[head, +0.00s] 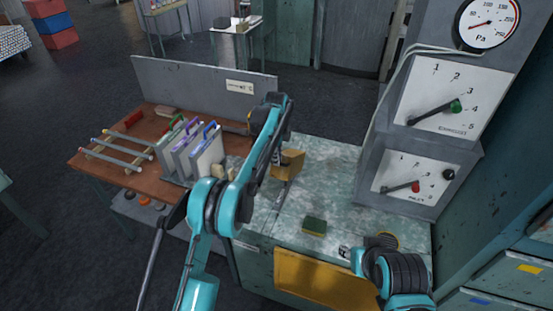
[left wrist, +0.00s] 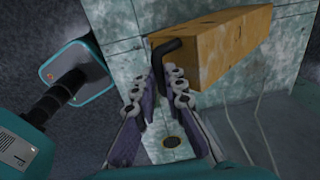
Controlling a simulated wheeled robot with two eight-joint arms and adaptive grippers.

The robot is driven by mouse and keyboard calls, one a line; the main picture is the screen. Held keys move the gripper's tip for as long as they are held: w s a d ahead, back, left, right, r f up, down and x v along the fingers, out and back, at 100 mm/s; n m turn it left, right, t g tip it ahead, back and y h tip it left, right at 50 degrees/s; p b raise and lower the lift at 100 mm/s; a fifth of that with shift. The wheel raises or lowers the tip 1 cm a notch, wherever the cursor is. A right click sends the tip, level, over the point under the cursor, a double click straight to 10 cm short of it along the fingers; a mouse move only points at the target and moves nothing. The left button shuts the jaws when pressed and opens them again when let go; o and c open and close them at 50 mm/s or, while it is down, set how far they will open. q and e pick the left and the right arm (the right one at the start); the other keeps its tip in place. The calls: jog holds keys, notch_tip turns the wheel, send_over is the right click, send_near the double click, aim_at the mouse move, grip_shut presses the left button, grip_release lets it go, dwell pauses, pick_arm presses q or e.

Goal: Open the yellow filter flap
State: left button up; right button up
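A yellow block-like piece (head: 289,163) stands on the bench's left part in the head view, with my left wrist beside it on its left. In the left wrist view this yellow piece (left wrist: 215,45) fills the top, and a bent black handle (left wrist: 178,50) sticks out at its left end. The fingertips of my left gripper (left wrist: 162,72) are close together around the handle's lower end. I cannot tell if they press on it.
A large yellow panel (head: 322,284) is on the bench's front. A grey gauge cabinet (head: 375,165) stands at right. A wooden table (head: 92,160) with glass tubes and upright folders is at left.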

pick_arm(q)
jog(key=o, duration=0.4)
jog(key=shift+w+d+f, duration=0.2)
jog(key=shift+w+f, duration=0.1)
jog(key=shift+f, duration=0.05)
jog(key=shift+w+d+f, duration=0.1)
jog(key=shift+w+f, duration=0.05)
jog(key=shift+w, duration=0.2)
jog(key=shift+s, duration=0.2)
jog(key=shift+r, duration=0.2)
notch_tip(320, 180, up, 12)
jog(key=shift+s+a, duration=0.3)
jog(key=shift+s, duration=0.15)
